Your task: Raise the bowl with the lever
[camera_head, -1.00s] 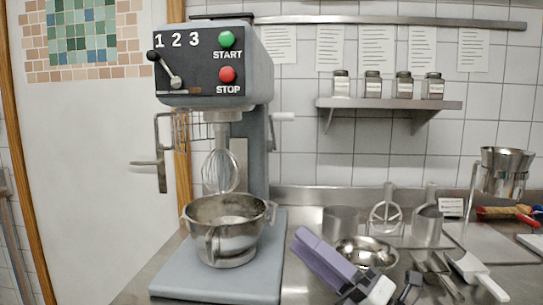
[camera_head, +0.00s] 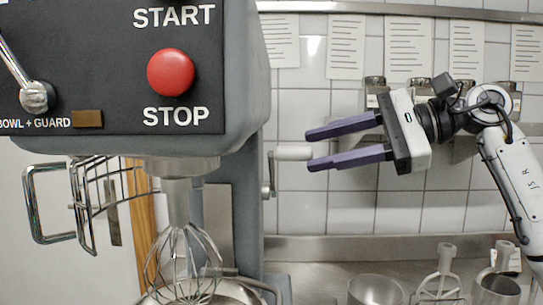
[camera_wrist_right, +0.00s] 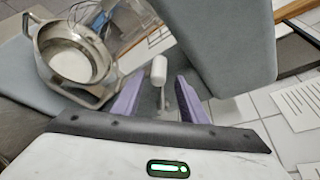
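The lever (camera_head: 293,153) is a white cylindrical handle on a metal crank at the right side of the grey mixer (camera_head: 236,90). My right gripper (camera_head: 310,150) comes in from the right with its two purple fingers open, one above and one below the handle's outer end. In the right wrist view, the lever (camera_wrist_right: 158,72) shows between the finger tips; contact cannot be told. The metal bowl (camera_head: 240,290) is cut off at the bottom of the head view, under the wire whisk (camera_head: 182,262). The bowl (camera_wrist_right: 78,58) shows whole-rimmed in the wrist view. My left gripper is not in view.
A wire guard (camera_head: 97,195) hangs left of the whisk. A wall shelf with jars (camera_head: 376,90) is behind my right arm. A steel pot (camera_head: 375,290) and other tools stand on the counter below.

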